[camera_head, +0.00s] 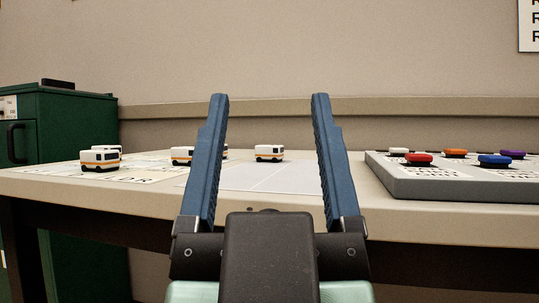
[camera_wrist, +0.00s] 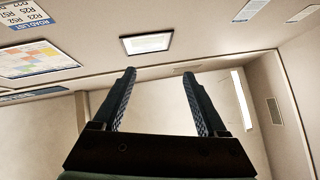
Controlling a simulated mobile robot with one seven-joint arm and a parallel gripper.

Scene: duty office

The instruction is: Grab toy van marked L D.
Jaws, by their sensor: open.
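Several white toy vans with orange stripes and dark windows stand on the table (camera_head: 350,178) in the head view. One van (camera_head: 269,153) shows between my fingers, beyond them. Another van (camera_head: 100,159) is at the far left with one partly hidden behind it. A further van (camera_head: 182,155) is partly covered by my left finger, and a bit of one more shows beside it. No L D marking is readable on any van. My gripper (camera_head: 265,98) is open and empty, in front of the table. The wrist view shows its fingers (camera_wrist: 158,73) against walls and ceiling, with no van.
A grey panel (camera_head: 450,188) with coloured buttons sits on the table's right. White sheets (camera_head: 265,177) lie flat under and before the vans. A green cabinet (camera_head: 65,125) stands at the left. The wall is close behind the table.

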